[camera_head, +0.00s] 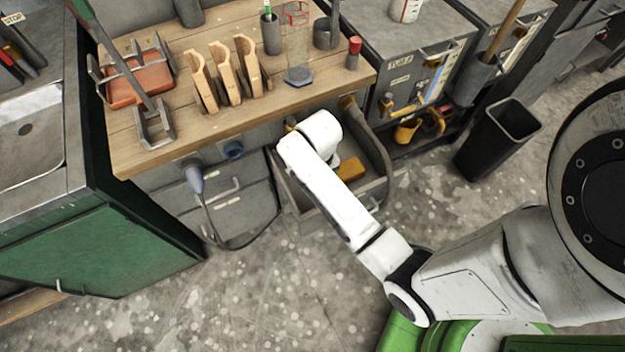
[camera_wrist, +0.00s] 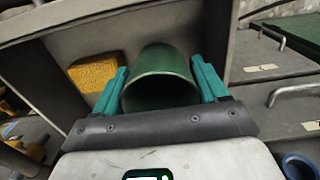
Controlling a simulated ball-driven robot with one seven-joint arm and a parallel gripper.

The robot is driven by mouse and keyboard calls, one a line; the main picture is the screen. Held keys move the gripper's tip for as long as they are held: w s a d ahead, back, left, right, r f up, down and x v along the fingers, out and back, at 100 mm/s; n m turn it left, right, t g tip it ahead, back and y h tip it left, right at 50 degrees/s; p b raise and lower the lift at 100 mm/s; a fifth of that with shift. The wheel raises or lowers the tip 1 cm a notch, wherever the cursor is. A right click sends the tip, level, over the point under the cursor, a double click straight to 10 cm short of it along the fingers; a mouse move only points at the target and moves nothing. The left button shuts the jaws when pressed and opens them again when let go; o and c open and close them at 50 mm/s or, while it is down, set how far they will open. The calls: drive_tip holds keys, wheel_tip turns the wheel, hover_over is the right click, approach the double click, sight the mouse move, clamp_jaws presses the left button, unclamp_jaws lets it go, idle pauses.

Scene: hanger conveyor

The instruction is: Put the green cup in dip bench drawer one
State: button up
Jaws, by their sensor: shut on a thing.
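The green cup (camera_wrist: 160,92) is between the two teal fingers of my gripper (camera_wrist: 160,66) in the wrist view, and the gripper is shut on it. The cup lies tilted with its open rim towards the wrist camera. Behind it is the grey inside of an open drawer (camera_wrist: 105,38). I cannot tell whether the cup touches the drawer floor. In the head view the open drawer (camera_head: 373,192) sticks out under the wooden bench (camera_head: 165,128). My white arm reaches over it and hides the gripper and cup. No drawer number is legible.
A yellow block (camera_wrist: 94,73) lies in the open drawer, also visible in the head view (camera_head: 350,168). Closed drawers (camera_head: 235,208) with a hanging hose nozzle (camera_head: 195,180) are to the left. A black bin (camera_head: 495,140) stands to the right. The speckled floor in front is clear.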

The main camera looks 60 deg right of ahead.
wheel_tip(320, 180, down, 7)
drive_tip(key=shift+d+r+b, duration=0.1)
drive_tip(key=shift+r+b, duration=0.05)
drive_tip(key=shift+b, duration=0.2)
drive_tip(key=shift+w+d, duration=0.2)
drive_tip(key=shift+w, duration=0.15)
drive_tip(key=w+d, duration=0.1)
drive_tip(key=w+f, duration=0.1)
drive_tip(key=shift+w+d, duration=0.3)
drive_tip(key=shift+d, duration=0.05)
drive_tip(key=shift+f, duration=0.1)
drive_tip(key=shift+f, duration=0.15)
drive_tip(key=o, duration=1.1)
drive_tip(key=shift+c, duration=0.2)
